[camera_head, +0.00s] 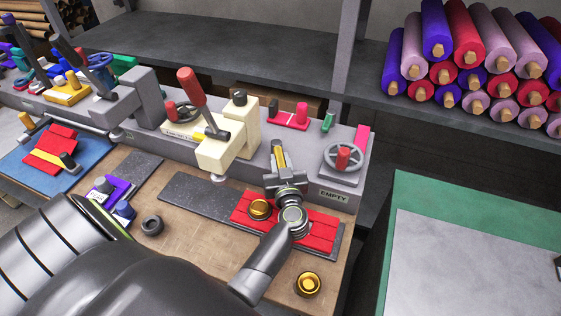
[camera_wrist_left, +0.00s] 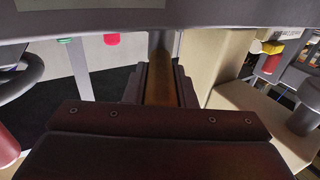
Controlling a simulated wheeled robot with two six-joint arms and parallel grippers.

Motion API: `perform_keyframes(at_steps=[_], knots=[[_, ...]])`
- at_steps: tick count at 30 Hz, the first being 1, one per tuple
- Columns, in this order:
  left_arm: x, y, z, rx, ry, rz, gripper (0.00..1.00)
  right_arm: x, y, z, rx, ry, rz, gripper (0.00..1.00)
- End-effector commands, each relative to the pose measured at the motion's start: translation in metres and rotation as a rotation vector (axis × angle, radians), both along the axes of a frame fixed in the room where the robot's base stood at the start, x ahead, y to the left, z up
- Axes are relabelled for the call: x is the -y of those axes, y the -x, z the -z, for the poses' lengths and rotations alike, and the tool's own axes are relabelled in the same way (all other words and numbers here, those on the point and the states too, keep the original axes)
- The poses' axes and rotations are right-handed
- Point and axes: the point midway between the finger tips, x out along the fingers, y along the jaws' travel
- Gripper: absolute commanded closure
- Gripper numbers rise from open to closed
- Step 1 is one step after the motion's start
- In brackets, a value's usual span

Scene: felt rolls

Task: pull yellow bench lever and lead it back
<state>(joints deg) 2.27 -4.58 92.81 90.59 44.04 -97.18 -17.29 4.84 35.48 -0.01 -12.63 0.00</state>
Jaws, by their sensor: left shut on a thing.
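The yellow bench lever (camera_head: 278,152) stands up from the grey bench, between the cream press (camera_head: 225,155) and the handwheel (camera_head: 343,158). My left gripper (camera_head: 284,180) is shut on it from the front, above the red felt. In the left wrist view, the brownish-yellow lever (camera_wrist_left: 161,86) stands between my dark fingers (camera_wrist_left: 160,98). The fingers and gripper body hide its lower part in the head view. My right gripper is not recognisable in any view.
A red-handled lever (camera_head: 192,88) rises from the cream press to the left. An "EMPTY" label (camera_head: 333,194) is on the bench front. Red felt (camera_head: 320,232) lies below my gripper with a brass cup (camera_head: 259,209) on it. Another brass cup (camera_head: 308,284) stands nearer. Felt rolls (camera_head: 470,60) fill the shelf.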

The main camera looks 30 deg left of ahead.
Motion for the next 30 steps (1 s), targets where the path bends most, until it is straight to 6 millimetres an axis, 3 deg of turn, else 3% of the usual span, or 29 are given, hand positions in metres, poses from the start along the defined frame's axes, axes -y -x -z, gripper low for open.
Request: perform_keyframes(at_steps=[15, 27, 28, 30], knots=[[0.011, -0.014, 0.001, -0.002, 0.002, -0.238, 1.00, -0.007, -0.002, -0.010, 0.004, -0.008, 0.002, 0.64], [0.012, -0.014, 0.001, -0.001, 0.000, -0.267, 1.00, -0.006, -0.003, -0.010, 0.004, -0.008, 0.002, 0.64], [0.012, -0.014, 0.001, -0.001, 0.000, -0.267, 0.75, -0.006, -0.003, -0.010, 0.005, -0.007, 0.002, 0.64], [0.012, -0.014, 0.001, -0.001, 0.000, -0.267, 0.66, -0.005, -0.003, -0.010, 0.004, -0.006, 0.001, 0.64]])
